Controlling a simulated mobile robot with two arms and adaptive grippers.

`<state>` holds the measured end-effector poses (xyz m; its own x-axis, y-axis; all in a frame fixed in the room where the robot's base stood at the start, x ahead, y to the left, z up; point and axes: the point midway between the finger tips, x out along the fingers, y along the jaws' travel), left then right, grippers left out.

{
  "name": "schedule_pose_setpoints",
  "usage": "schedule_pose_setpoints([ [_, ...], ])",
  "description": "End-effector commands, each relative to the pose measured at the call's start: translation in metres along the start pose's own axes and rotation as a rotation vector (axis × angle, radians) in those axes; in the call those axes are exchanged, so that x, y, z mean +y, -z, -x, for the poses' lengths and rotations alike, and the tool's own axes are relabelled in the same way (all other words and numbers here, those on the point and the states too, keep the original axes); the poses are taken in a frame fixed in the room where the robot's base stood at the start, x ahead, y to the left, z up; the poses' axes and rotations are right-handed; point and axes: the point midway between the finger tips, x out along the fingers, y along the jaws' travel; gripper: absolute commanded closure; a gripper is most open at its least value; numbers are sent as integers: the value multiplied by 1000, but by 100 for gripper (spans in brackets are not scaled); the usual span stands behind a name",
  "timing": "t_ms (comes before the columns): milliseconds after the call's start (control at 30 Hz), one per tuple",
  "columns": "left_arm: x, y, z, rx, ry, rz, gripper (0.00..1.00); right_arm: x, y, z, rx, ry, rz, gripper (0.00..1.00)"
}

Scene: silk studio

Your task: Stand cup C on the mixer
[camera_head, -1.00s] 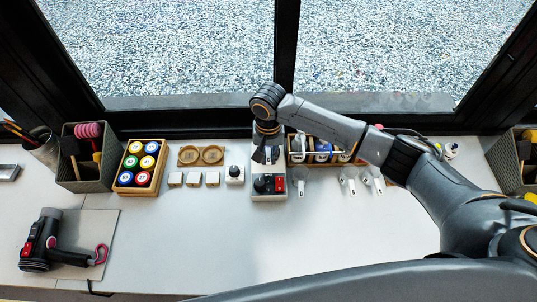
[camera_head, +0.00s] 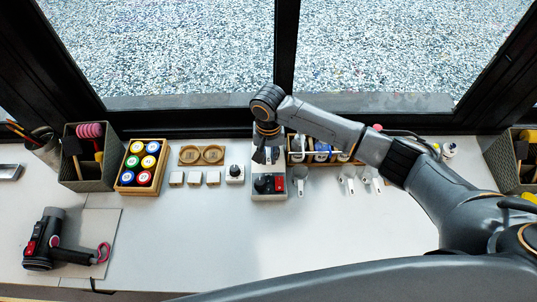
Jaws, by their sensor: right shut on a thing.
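My right gripper (camera_head: 266,156) points down over the mixer's back part. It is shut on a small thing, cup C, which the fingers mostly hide. I cannot read its letter, nor tell whether its base touches the mixer. My left gripper is not in view.
A bottle rack (camera_head: 297,159) and white handled pieces (camera_head: 347,180) stand right.

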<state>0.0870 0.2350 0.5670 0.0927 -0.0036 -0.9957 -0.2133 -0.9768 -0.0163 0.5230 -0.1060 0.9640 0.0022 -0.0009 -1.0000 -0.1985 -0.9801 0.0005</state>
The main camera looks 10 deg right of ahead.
Motion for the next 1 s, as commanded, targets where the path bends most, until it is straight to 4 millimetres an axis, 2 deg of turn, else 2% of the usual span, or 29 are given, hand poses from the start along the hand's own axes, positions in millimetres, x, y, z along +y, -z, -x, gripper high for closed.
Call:
schedule_pose_setpoints([
  [633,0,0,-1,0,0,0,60,0,0,-8,0,1,0,100],
  [667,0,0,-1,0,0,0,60,0,0,-8,1,1,0,81],
  [767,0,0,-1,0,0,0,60,0,0,-8,0,1,0,60],
  [1000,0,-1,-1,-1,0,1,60,0,0,-8,0,0,0,60],
])
